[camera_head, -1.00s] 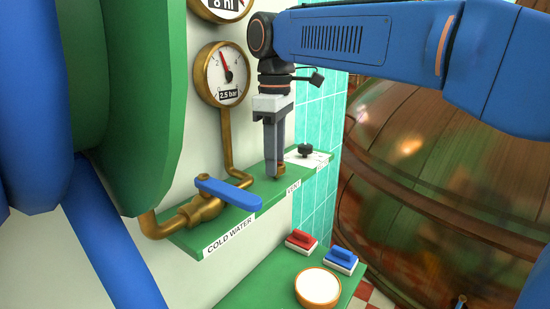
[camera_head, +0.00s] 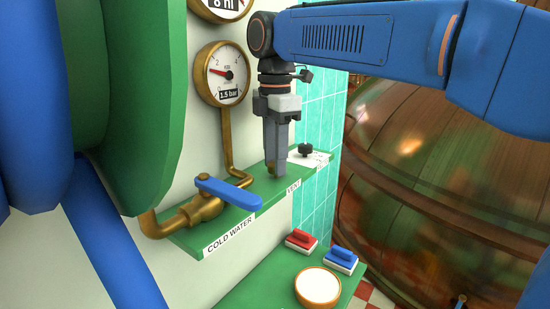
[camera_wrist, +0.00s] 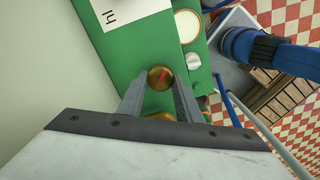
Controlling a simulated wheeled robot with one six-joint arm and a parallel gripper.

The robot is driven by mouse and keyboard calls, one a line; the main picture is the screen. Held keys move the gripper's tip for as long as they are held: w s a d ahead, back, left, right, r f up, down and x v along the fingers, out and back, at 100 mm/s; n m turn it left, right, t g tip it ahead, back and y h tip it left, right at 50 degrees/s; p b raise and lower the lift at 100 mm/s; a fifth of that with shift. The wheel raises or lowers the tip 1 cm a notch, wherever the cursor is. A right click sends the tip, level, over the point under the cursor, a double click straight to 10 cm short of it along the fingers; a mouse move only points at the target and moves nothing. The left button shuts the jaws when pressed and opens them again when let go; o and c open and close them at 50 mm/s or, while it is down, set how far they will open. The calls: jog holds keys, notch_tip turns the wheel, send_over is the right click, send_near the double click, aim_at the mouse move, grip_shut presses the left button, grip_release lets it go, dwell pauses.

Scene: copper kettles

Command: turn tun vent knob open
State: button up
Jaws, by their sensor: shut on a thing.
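The vent knob (camera_wrist: 160,76) is a round brass knob with a red mark on top, seen from above in the wrist view. It stands on the green shelf by the VENT label (camera_head: 294,187). My gripper (camera_wrist: 160,92) points down and is shut on the knob, one grey finger on each side. In the head view my gripper (camera_head: 277,172) hides most of the knob.
A brass valve with a blue lever (camera_head: 228,193) sits left of my gripper, above the COLD WATER label (camera_head: 231,233). A black knob (camera_head: 305,150) on a white plate stands close on the right.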

jog(key=shift+n, duration=1)
jog(key=o, duration=1)
jog(key=shift+o, duration=0.2)
